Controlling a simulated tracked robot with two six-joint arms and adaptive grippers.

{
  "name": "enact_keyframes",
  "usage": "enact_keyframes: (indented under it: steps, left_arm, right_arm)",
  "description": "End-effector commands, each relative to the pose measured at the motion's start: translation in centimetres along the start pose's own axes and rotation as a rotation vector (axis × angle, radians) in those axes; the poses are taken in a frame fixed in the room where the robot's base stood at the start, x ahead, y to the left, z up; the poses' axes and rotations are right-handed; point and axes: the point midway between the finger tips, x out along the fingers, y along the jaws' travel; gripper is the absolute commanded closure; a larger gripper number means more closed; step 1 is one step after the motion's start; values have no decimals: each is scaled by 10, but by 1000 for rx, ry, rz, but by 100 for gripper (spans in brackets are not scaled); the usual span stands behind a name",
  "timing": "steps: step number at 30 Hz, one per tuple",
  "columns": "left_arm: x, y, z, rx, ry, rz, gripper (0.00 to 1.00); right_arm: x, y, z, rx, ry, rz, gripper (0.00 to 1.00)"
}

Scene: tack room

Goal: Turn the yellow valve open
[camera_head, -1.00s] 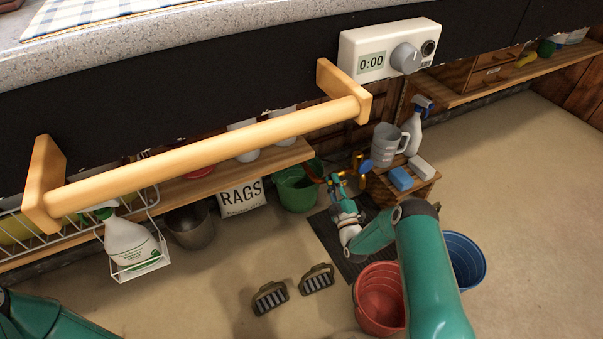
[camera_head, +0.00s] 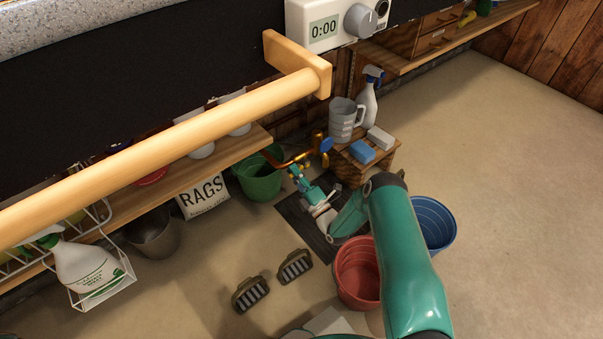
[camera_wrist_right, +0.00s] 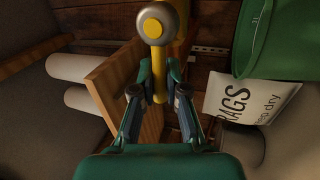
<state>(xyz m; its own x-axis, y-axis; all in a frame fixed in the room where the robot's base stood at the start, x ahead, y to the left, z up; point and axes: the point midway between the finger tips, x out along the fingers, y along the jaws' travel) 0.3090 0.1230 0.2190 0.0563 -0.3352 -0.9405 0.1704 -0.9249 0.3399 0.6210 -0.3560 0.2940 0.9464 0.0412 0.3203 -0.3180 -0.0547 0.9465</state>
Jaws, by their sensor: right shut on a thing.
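The yellow valve (camera_wrist_right: 158,65) shows in the right wrist view as a yellow lever with a round grey bolt at its hub. My right gripper (camera_wrist_right: 159,90) is shut on this lever, with a finger on each side. In the head view, my right gripper (camera_head: 298,173) is low at the copper-coloured pipes (camera_head: 292,160), near the wall. A blue valve handle (camera_head: 326,145) is just to its right. The yellow lever is too small and too covered to make out clearly in the head view. My left gripper is not in view.
A green bucket (camera_head: 258,180) and a RAGS bag (camera_head: 203,196) stand left of the pipes. Red (camera_head: 357,280) and blue (camera_head: 434,222) buckets flank my right arm. A wooden rail (camera_head: 170,150) crosses overhead.

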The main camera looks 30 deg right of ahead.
Motion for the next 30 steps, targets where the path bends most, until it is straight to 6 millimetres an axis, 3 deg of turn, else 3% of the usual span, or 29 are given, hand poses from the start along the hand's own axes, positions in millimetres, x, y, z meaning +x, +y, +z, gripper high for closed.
enact_keyframes:
  steps: [10, 11, 12, 15, 16, 25, 30]
  left_arm:
    - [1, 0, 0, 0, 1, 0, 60]
    - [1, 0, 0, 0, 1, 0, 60]
    - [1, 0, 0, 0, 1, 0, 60]
    - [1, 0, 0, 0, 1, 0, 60]
    - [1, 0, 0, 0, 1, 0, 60]
    - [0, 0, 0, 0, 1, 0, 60]
    - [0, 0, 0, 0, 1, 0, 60]
  right_arm:
    - [0, -2, -4, -5, 15, -9, 100]
    - [-1, -2, -4, -5, 15, -9, 86]
    - [-1, -1, -4, -4, 15, -8, 79]
    - [-2, -1, -2, -5, 11, -7, 63]
    - [-2, 0, -1, -5, 9, -7, 61]
    - [-3, 2, 3, -7, 2, -4, 61]
    - [2, 15, 3, -7, 2, -3, 61]
